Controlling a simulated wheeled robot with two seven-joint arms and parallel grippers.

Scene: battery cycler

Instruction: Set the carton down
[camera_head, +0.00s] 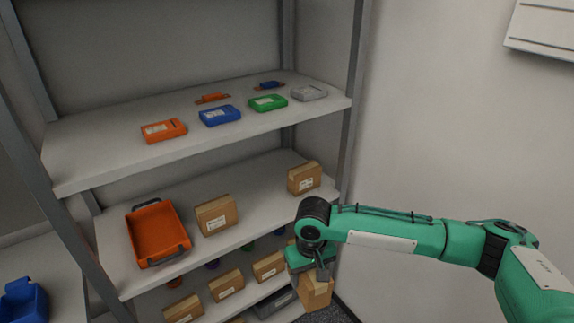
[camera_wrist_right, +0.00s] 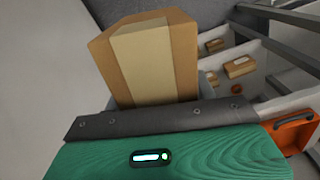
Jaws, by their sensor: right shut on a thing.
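A brown cardboard carton (camera_head: 315,291) hangs below my right gripper (camera_head: 318,272), which is shut on it. In the head view the carton is in front of the shelf unit's right post, near its lower shelves. In the right wrist view the carton (camera_wrist_right: 148,58) fills the upper middle, with a pale tape strip along it; the fingertips are mostly hidden behind the gripper body. My left gripper is not in either view.
The middle shelf (camera_head: 180,200) holds an orange tray (camera_head: 152,230) and two cartons, with bare room between them. Several cartons stand on the shelf below. The top shelf (camera_head: 90,150) carries coloured battery-like boxes. A blue bin (camera_head: 25,300) sits at far left.

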